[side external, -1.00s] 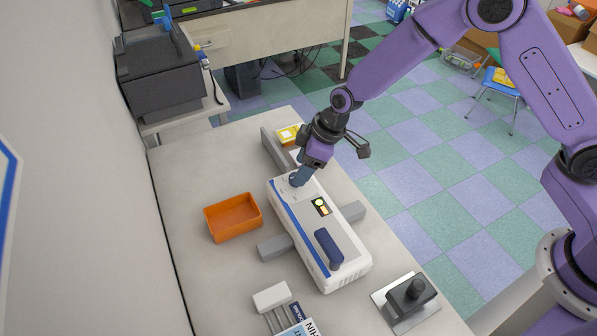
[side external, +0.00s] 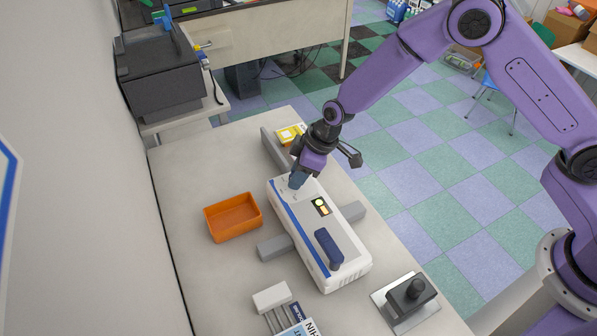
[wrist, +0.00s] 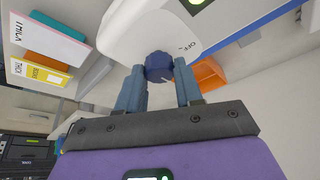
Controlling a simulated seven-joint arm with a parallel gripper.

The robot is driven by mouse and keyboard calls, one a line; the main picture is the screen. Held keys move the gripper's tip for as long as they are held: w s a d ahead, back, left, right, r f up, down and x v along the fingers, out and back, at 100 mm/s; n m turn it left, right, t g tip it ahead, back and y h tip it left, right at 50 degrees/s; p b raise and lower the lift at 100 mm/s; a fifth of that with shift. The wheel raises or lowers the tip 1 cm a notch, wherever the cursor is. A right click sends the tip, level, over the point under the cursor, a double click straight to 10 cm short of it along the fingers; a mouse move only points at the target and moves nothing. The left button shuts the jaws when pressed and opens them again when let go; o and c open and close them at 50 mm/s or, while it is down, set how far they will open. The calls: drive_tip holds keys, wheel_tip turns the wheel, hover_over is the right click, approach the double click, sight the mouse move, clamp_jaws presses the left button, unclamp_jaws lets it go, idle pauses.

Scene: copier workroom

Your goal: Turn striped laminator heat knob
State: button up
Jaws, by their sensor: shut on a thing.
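The white laminator (side external: 312,230) with a blue edge band lies on the table in the side view, and its end also shows in the wrist view (wrist: 135,32). The dark blue heat knob (wrist: 157,64) is at its far end, with a pale mark on it and "OFF" printed nearby. My gripper (side external: 297,182) reaches down over that end and hides most of the knob in the side view. In the wrist view my gripper (wrist: 160,84) has its blue-grey fingers on either side of the knob, shut on it.
A blue handle (side external: 329,248) and a small lit display (side external: 321,207) sit on the laminator. An orange tray (side external: 233,216) stands left of it. Grey blocks (side external: 275,247) flank it. A black-knobbed device (side external: 411,292) is at front right. A yellow item (side external: 290,135) lies behind.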

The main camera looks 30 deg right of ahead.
drive_tip(key=shift+m+t+h, duration=0.3)
drive_tip(key=shift+m+t, duration=0.1)
drive_tip(key=shift+m, duration=0.8)
drive_tip(key=shift+w+m+t, duration=0.2)
drive_tip(key=shift+m+t, duration=0.1)
drive_tip(key=shift+m, duration=0.5)
drive_tip(key=shift+s+r+m, duration=0.1)
drive_tip(key=shift+s+m, duration=0.05)
drive_tip(key=shift+m, duration=0.15)
drive_tip(key=o, duration=1)
drive_tip(key=shift+o, duration=0.2)
drive_tip(key=shift+s, duration=0.1)
drive_tip(key=v, duration=1.7)
drive_tip(key=shift+a+r, duration=0.25)
drive_tip(key=shift+a, duration=0.1)
